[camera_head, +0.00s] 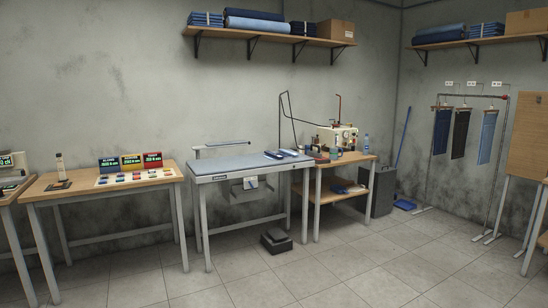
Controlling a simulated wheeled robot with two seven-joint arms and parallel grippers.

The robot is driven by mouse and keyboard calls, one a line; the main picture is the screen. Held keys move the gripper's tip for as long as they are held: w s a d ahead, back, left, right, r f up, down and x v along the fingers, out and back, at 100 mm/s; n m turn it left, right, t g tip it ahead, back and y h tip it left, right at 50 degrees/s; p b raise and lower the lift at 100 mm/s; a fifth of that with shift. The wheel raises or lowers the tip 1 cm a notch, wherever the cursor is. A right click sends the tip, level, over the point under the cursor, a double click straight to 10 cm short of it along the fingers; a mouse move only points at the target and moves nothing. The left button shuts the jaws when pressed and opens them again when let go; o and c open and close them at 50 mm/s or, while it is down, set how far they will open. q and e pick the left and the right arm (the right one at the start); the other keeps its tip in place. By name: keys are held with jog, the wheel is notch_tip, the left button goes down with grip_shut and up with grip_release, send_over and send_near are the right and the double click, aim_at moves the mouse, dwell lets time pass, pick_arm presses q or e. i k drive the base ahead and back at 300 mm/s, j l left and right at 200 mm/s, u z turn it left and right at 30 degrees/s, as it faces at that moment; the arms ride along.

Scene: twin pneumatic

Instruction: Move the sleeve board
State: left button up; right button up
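A narrow padded board on a stand, which looks like the sleeve board (226,143), stands at the back left of the blue-topped ironing table (233,167). Its top is light grey-blue and level, raised above the table surface. Neither of my grippers is in the view. Nothing covers the board from this side.
A wooden table (113,183) with colour cards and small displays stands left of the ironing table. A sewing machine (338,136) stands on a table to the right. A black pedal box (276,240) sits on the floor in front. The tiled floor (340,272) is clear toward me.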

aim_at(212, 146)
jog(key=i+l, duration=0.1)
jog(key=i, duration=3.65)
jog(key=i+j+u, duration=0.1)
jog(key=i+u, duration=0.2)
jog(key=i, duration=0.25)
jog(key=i+l+u, duration=0.15)
jog(key=l+u, duration=0.35)
jog(key=i+l+u, duration=0.1)
jog(key=l+u, duration=0.65)
jog(key=l, duration=2.1)
jog(key=i+u, duration=0.25)
jog(key=i, duration=0.35)
jog(key=i+l+u, duration=0.25)
jog(key=i, duration=0.35)
